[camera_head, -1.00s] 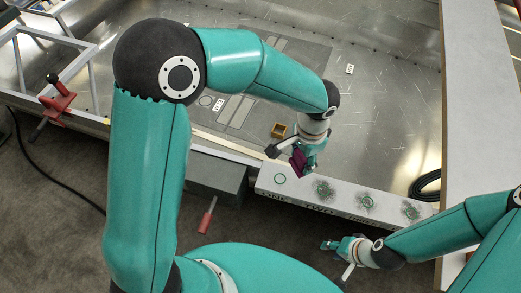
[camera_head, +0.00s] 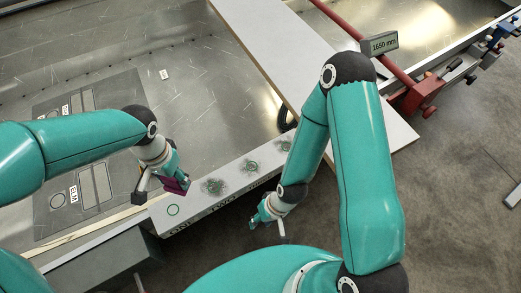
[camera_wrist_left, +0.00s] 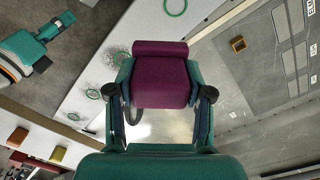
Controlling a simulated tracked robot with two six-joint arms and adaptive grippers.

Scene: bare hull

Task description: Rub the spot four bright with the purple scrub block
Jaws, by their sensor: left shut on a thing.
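The purple scrub block (camera_head: 176,184) is held between the fingers of my left gripper (camera_head: 172,188), above the left end of a pale beam (camera_head: 195,207). In the left wrist view the block (camera_wrist_left: 160,80) sits between both fingers. The beam bears a row of green rings. The leftmost ring (camera_head: 173,210) is clean; the second (camera_head: 214,187) and third (camera_head: 251,167) have dark scribbled grime. The fourth spot (camera_head: 282,147) is at the far right, beside my right arm; it shows in the wrist view (camera_wrist_left: 73,116). My right gripper (camera_head: 264,212) hangs in front of the beam, its fingers too small to judge.
A metal floor panel with grey plates (camera_head: 95,185) lies behind the beam. A long white board (camera_head: 262,45) crosses at the right end, near a black cable coil (camera_head: 287,118).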

